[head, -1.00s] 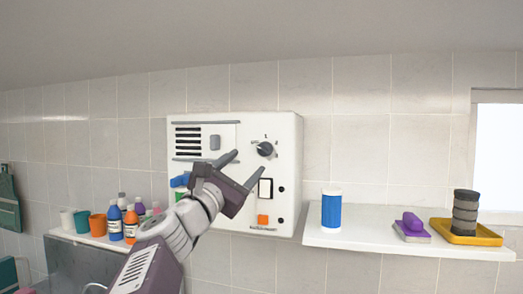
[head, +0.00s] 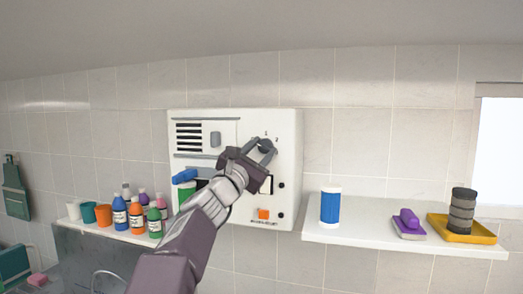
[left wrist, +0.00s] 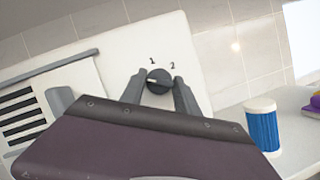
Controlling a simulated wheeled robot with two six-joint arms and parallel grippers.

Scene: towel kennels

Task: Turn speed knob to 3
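The dark round speed knob (head: 265,146) sits on the upper right of a white wall-mounted control box (head: 290,170). In the left wrist view the knob (left wrist: 158,84) shows a pale mark on its upper left side, with the labels 1 and 2 above it. My left gripper (head: 262,150) is at the panel, its two fingers open on either side of the knob. In the left wrist view the gripper (left wrist: 159,90) shows small gaps between fingers and knob; contact is not clear. Label 3 is not seen. My right gripper is out of view.
The box also has a vent, a dark switch and an orange button (head: 263,214). A white shelf (head: 340,236) on the right holds a blue canister (head: 330,207), a purple brush (head: 408,222) and a yellow tray (head: 490,238). Several bottles stand on the left shelf.

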